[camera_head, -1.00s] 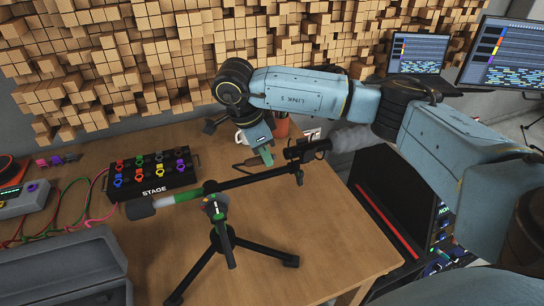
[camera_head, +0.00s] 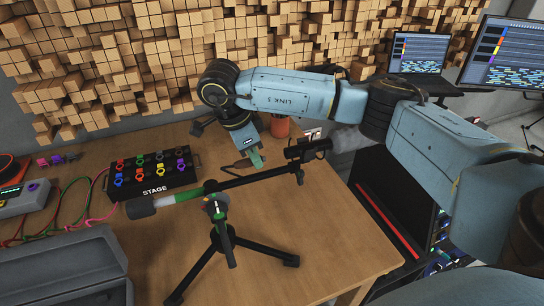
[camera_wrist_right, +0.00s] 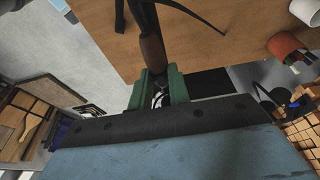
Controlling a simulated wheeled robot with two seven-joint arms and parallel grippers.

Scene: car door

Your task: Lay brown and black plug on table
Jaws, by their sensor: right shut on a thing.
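My right gripper (camera_head: 257,158) comes down from behind the microphone stand in the head view, over the far part of the wooden table (camera_head: 310,238). In the right wrist view, its green fingers (camera_wrist_right: 159,88) are shut around the brown and black plug (camera_wrist_right: 152,54). The plug's brown body sticks out past the fingertips, with the table beyond it. My left gripper is not in view.
The black microphone stand (camera_head: 226,240) stands in front of my right gripper, its boom crossing the view. The STAGE pedal box (camera_head: 153,187) is to the left, and an orange-brown cup (camera_head: 280,127) is just behind. The table's front right is clear.

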